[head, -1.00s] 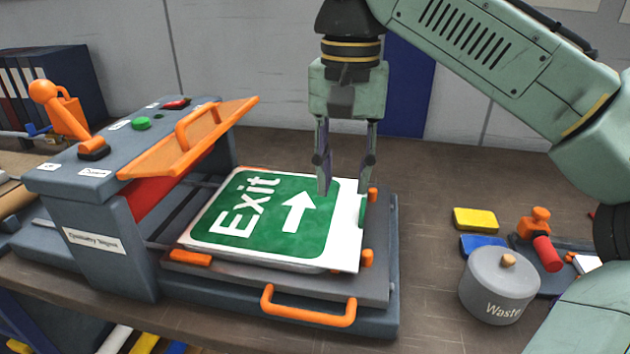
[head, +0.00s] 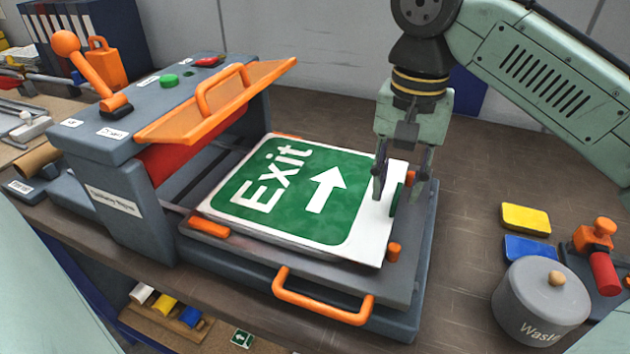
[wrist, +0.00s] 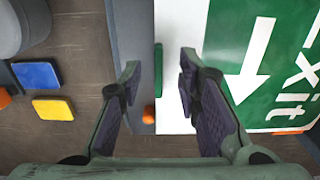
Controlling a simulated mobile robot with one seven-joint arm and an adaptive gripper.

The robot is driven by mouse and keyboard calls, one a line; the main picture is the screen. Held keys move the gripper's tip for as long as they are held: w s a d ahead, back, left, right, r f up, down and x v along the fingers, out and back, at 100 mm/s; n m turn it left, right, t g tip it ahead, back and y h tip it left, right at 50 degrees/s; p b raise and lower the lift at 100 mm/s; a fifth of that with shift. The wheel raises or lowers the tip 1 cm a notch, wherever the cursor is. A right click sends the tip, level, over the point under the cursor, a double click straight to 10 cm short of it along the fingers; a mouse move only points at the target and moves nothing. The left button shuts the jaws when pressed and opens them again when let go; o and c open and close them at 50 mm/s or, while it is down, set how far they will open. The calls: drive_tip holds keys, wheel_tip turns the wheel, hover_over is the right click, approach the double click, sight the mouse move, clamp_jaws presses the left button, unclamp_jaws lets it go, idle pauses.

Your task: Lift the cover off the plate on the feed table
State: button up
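The plate (head: 290,195) lies on the grey feed table (head: 408,275), its green face reading "Exit" with a white arrow. A white strip (head: 378,225), seemingly the cover's edge, runs along its right side; I cannot tell how far the cover extends. A small green tab (head: 397,198) stands at that right edge. My gripper (head: 400,188) is open, pointing down over this edge. In the wrist view, the tab (wrist: 158,84) shows between my two spread fingers (wrist: 160,68), with no clear contact. The white strip (wrist: 172,100) lies beside it.
Left of the plate stands the grey press with a raised orange guard (head: 215,105) and red roller (head: 190,145). An orange handle (head: 322,310) juts from the front. A waste pot (head: 540,305), blue pad (head: 530,249) and yellow pad (head: 526,219) stand right.

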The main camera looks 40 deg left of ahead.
drive_tip(key=shift+f, duration=1.4)
drive_tip(key=shift+c, duration=0.3)
clamp_jaws()
